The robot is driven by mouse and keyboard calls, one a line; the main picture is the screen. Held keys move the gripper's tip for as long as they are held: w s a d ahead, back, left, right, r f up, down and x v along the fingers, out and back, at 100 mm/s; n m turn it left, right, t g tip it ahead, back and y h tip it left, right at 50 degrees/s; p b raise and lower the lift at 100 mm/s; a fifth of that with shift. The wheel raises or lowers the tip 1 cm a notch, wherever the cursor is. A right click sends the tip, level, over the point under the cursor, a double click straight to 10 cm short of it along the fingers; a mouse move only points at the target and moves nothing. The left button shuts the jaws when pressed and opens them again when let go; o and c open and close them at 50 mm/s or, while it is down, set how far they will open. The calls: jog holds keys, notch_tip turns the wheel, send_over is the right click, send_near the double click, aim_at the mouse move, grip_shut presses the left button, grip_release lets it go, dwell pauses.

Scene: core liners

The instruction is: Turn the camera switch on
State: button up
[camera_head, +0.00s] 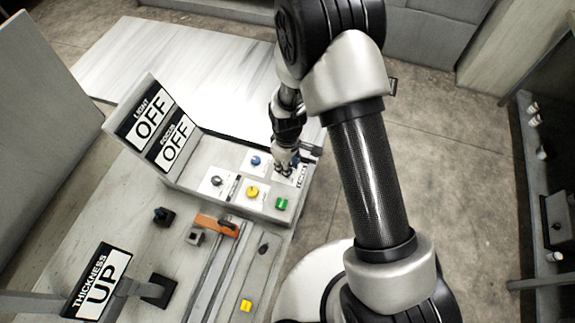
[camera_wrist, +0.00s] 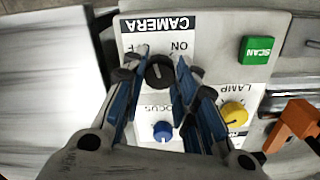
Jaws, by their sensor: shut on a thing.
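The camera switch (camera_wrist: 158,73) is a dark round knob on a white plate labelled CAMERA, with ON printed beside it in the wrist view. My gripper (camera_wrist: 163,62) has its blue-sided fingers on both sides of this knob and is shut on it. In the head view my gripper (camera_head: 286,166) reaches down onto the far right part of the control panel and hides the knob. The edge of the CAMERA label (camera_head: 302,176) shows beside it. The knob's exact pointing direction is hard to tell, and part of the print is covered by a finger.
A blue focus knob (camera_wrist: 162,131), a yellow lamp knob (camera_wrist: 234,114) and a green SCAN button (camera_wrist: 258,49) sit close by. An orange part (camera_head: 215,225) lies near the panel's front.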

jog(key=m+b, duration=0.1)
jog(key=m, duration=0.5)
jog(key=m+b, duration=0.1)
jog(key=m, duration=0.4)
jog(key=shift+a, duration=0.1)
jog(key=shift+m, duration=0.5)
jog(key=o, duration=1)
jog(key=shift+o, duration=0.2)
notch_tip(320, 180, up, 12)
jog(key=shift+r, duration=0.1)
dwell(0.4)
